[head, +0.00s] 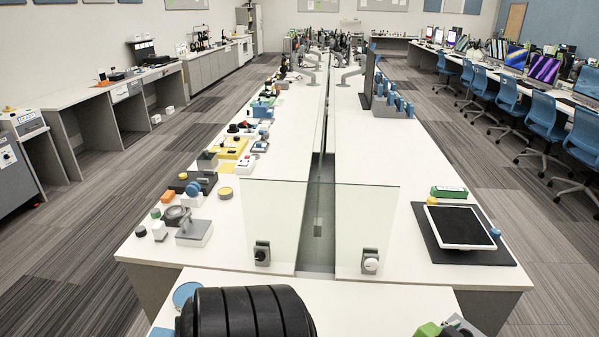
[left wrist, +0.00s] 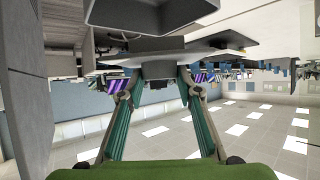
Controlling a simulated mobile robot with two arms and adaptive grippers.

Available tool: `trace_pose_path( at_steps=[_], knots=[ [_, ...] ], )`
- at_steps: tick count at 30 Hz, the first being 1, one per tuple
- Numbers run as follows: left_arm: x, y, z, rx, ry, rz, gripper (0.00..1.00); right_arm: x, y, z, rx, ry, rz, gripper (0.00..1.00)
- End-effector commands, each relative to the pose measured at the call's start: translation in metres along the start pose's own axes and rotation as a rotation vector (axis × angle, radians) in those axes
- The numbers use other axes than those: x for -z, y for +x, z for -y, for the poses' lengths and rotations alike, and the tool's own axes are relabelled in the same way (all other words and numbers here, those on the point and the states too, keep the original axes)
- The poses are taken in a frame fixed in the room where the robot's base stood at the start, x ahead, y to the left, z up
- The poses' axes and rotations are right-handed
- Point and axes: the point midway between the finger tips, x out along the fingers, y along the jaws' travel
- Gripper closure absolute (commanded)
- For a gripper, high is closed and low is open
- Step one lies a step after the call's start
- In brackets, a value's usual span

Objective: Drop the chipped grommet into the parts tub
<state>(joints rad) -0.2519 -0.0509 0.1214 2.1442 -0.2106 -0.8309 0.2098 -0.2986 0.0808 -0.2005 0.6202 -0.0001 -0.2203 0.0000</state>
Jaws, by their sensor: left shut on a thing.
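My left gripper (left wrist: 158,84) shows in the left wrist view, which appears upside down. Its two teal fingers rise from a green base and close on a small grey piece (left wrist: 158,69) between their tips. I cannot tell whether this piece is the chipped grommet, and no chip shows. A dark grey box-like thing (left wrist: 150,14) fills the top of that view, apart from or beyond the piece; I cannot tell which. I cannot make out the parts tub for certain in either view. My right gripper cannot be made out.
In the head view, a long white bench (head: 290,130) with clear dividers (head: 270,220) carries many small parts on its left side. A tablet on a dark mat (head: 435,251) lies right. A black ribbed form (head: 250,314) and a blue disc (head: 186,293) are in front.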

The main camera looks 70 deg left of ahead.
Motion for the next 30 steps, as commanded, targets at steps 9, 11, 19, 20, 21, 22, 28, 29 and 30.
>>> trace_pose_path(
  at_steps=[9,11,19,20,21,22,28,29,30],
  knots=[
    [0.003,-0.001,0.003,0.085,-0.044,-0.001,0.89,0.000,-0.002,0.000,0.000,0.000,0.000,0.60],
    [0.001,0.000,0.003,0.085,-0.044,-0.001,0.89,0.000,0.001,0.000,0.000,0.000,0.000,0.60],
    [-0.021,0.012,0.003,0.084,-0.043,0.000,0.89,-0.003,0.028,0.001,0.000,0.000,0.000,0.60],
    [-0.024,0.014,0.003,0.084,-0.043,0.000,0.89,-0.003,0.032,0.001,0.000,0.000,0.000,0.60],
    [-0.029,0.016,0.003,0.084,-0.043,0.000,0.89,-0.003,0.037,0.001,0.000,0.000,0.000,0.60],
    [-0.032,0.018,0.003,0.084,-0.043,0.000,0.89,-0.004,0.040,0.001,0.000,0.000,0.000,0.60],
    [-0.046,0.026,0.003,0.084,-0.044,0.000,0.89,-0.006,0.058,0.001,0.000,0.001,0.000,0.60],
    [-0.047,0.026,0.003,0.084,-0.044,0.000,0.89,-0.006,0.060,0.001,0.000,0.001,0.000,0.60],
    [-0.048,0.027,0.003,0.084,-0.044,0.000,0.89,-0.006,0.061,0.001,0.000,0.001,0.000,0.60]
  ],
)
